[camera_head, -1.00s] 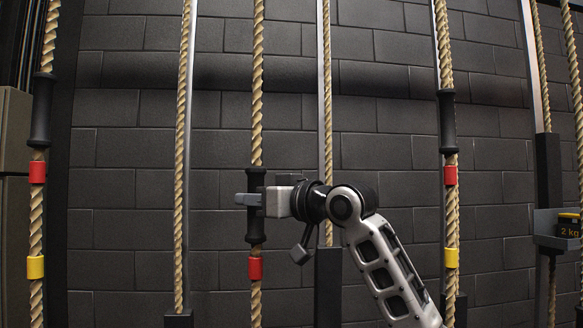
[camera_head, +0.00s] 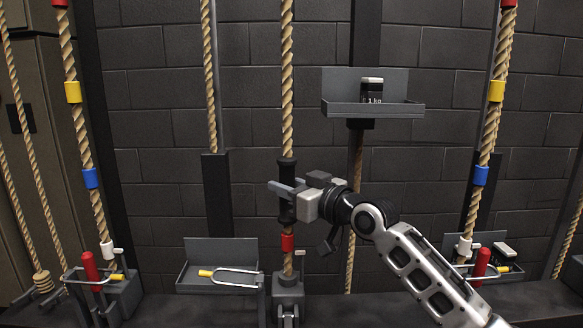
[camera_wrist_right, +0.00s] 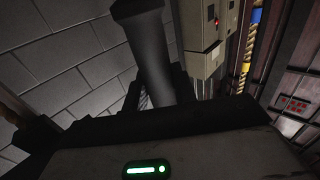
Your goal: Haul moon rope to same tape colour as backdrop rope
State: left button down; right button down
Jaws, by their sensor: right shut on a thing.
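My right gripper (camera_head: 285,189) is shut on the black sleeve (camera_head: 287,168) of the middle rope (camera_head: 287,70). A red tape (camera_head: 287,242) sits on this rope just below the sleeve, about level in the picture with the white tapes on the side ropes. The sleeve also shows as a dark cylinder (camera_wrist_right: 145,45) in the right wrist view. The left rope (camera_head: 82,130) carries red, yellow, blue and white (camera_head: 107,248) tapes. The right rope (camera_head: 488,130) carries the same colours, with white (camera_head: 465,246) lowest. No moon or backdrop label is readable. My left gripper is out of view.
A grey tray (camera_head: 372,108) with a 1 kg weight hangs right of the middle rope. A low tray (camera_head: 220,285) with a yellow-ended fork stands left of the rope's base. Red-handled levers (camera_head: 91,266) (camera_head: 482,263) stand at both side ropes.

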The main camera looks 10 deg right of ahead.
notch_tip(320, 180, down, 3)
jog(key=shift+r+b, duration=0.1)
jog(key=shift+b, duration=0.3)
jog(key=c, duration=1.1)
grip_release()
jog(key=shift+c, duration=0.2)
jog(key=shift+r, duration=0.1)
